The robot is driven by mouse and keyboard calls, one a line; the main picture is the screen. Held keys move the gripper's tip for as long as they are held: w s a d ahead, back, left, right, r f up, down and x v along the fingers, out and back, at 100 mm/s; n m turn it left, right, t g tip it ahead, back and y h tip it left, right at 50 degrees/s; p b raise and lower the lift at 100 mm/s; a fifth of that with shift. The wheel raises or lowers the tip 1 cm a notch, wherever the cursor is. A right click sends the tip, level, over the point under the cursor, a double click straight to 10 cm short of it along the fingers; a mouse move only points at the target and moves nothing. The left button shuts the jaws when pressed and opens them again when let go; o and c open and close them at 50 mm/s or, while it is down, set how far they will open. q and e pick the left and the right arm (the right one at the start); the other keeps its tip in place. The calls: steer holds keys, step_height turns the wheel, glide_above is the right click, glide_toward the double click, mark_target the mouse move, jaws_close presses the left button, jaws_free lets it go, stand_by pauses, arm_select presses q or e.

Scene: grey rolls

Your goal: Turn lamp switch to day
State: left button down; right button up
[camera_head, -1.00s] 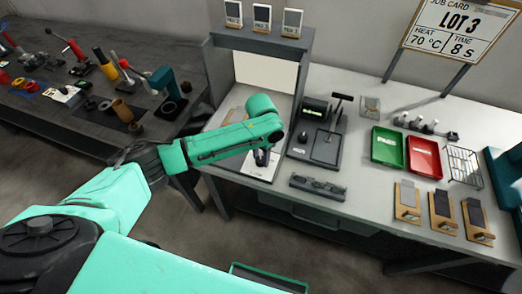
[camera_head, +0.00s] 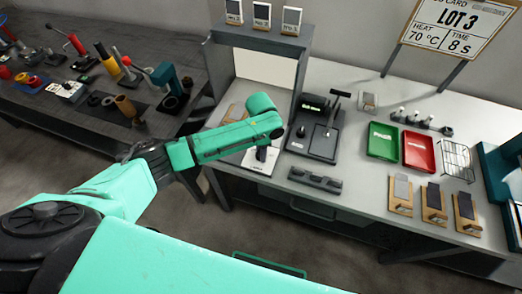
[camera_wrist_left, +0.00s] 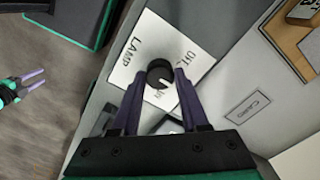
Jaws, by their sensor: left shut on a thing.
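The lamp switch is a round black knob (camera_wrist_left: 159,72) with a white pointer line on a white plate (camera_wrist_left: 135,62). In the left wrist view the plate reads LAMP and OFF, with another label partly hidden by the fingers. The plate also shows at the front left of the bench in the head view (camera_head: 252,166). My left gripper (camera_wrist_left: 160,80) is shut on the knob, one purple finger on each side. In the head view my left forearm hides part of the switch. My right gripper (camera_wrist_left: 34,78) is small at the left wrist view's edge, over the floor, away from the switch.
A dark device (camera_head: 316,132) stands just right of the switch, with a low grey holder (camera_head: 315,180) in front. A green tray (camera_head: 383,141) and a red tray (camera_head: 421,151) lie further right. A grey frame (camera_head: 262,39) rises behind the switch.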

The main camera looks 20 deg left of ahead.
arm_select(q)
steer(key=shift+r, duration=0.1)
steer(key=shift+c, duration=2)
jaws_free()
step_height(320, 180, up, 15)
steer(key=b, duration=0.1)
steer(key=shift+f, duration=0.2)
